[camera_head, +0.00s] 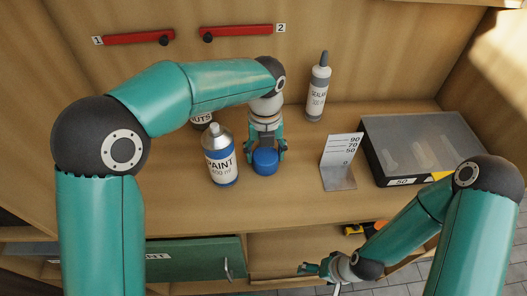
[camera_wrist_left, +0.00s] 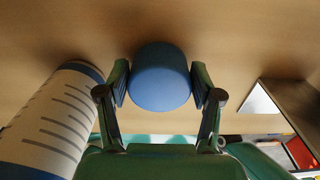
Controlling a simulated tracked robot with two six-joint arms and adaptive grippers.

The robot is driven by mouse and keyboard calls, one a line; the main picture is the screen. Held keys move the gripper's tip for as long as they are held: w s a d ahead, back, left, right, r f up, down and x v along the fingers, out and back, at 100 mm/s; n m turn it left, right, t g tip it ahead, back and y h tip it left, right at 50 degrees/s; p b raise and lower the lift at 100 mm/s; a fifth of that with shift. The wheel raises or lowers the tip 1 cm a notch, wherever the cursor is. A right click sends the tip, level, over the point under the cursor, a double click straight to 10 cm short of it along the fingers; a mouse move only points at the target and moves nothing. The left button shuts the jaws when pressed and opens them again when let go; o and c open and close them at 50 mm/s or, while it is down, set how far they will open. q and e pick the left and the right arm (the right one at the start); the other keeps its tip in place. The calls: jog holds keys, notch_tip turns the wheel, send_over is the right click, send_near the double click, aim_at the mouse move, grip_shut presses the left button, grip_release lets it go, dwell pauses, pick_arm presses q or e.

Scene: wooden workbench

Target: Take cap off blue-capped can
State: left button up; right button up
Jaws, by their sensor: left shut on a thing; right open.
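The paint can (camera_head: 221,167), white-labelled with blue bands, stands upright on the bench; its top shows a bare grey cone and spout. It also fills the left of the left wrist view (camera_wrist_left: 48,125). The round blue cap (camera_head: 265,161) is apart from the can, to its right. My left gripper (camera_head: 266,153) is shut on the cap, with a finger on each side in the left wrist view (camera_wrist_left: 160,85). I cannot tell whether the cap touches the bench. My right gripper (camera_head: 308,269) is open and empty, low by the bench's front.
A sealant bottle (camera_head: 318,92) stands behind. A nuts container (camera_head: 202,119) is partly hidden by my left arm. A metal gauge stand (camera_head: 338,179) and a dark clear-lidded box (camera_head: 391,174) stand right. Red handles (camera_head: 139,38) are on the back wall. A green drawer (camera_head: 192,262) is below.

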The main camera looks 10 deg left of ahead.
pick_arm(q)
jog(key=shift+f, duration=0.15)
jog(key=o, duration=1.3)
